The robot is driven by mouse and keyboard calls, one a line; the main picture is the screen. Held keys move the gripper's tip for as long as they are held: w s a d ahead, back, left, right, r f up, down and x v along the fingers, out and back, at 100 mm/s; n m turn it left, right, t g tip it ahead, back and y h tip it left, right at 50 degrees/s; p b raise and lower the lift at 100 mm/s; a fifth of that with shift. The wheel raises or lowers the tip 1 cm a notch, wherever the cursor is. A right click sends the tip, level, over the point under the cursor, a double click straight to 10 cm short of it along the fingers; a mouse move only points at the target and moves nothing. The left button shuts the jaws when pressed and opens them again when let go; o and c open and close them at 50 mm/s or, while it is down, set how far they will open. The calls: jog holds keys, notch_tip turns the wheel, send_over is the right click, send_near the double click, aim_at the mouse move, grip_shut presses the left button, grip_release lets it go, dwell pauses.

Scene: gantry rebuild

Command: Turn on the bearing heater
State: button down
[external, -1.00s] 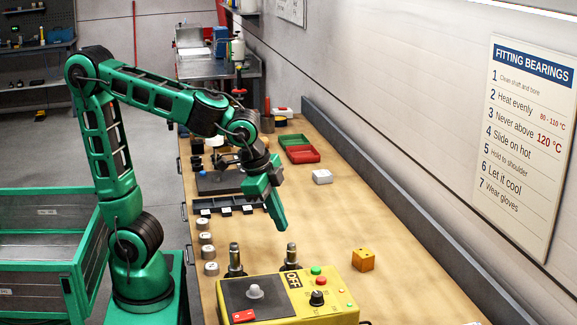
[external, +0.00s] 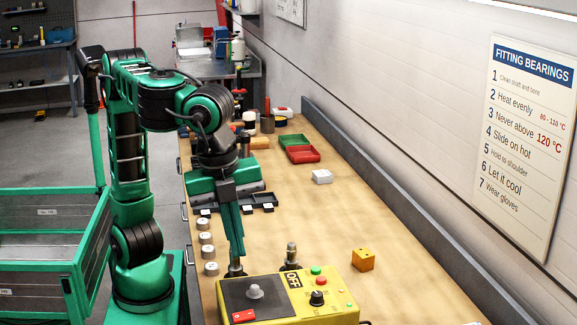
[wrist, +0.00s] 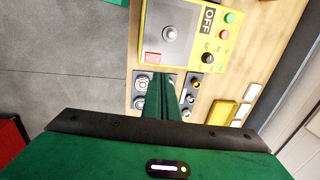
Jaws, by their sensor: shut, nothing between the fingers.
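The bearing heater (external: 262,317) is a yellow box at the front of the bench, with a dark top plate, a grey knob and a red tag. Its sign (external: 293,281) reads OFF. A green button (external: 316,270), a red button (external: 321,281) and a black dial (external: 317,297) are on its right side. The heater also shows at the top of the wrist view (wrist: 190,75), with the green button (wrist: 229,17) visible. My gripper (external: 237,257) is shut and empty, pointing down just behind the heater's left part, in front of the left post. Its fingers (wrist: 163,82) are together in the wrist view.
Two dark posts stand behind the heater; the right one (external: 291,255) is clear in view. Grey cylinders (external: 206,238) line the left edge. A yellow block (external: 363,260) sits right of the heater. Red and green trays (external: 302,156) lie farther back.

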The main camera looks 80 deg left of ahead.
jog(key=shift+s+d, duration=0.1)
dwell(0.3)
send_near(251, 313)
jog(key=f, duration=0.4)
jog(key=w+f, duration=0.1)
jog(key=f, duration=0.1)
jog(key=shift+f, duration=0.2)
jog(key=shift+w, duration=0.1)
dwell(0.4)
jog(key=shift+w+f, duration=0.1)
jog(key=shift+f, duration=0.1)
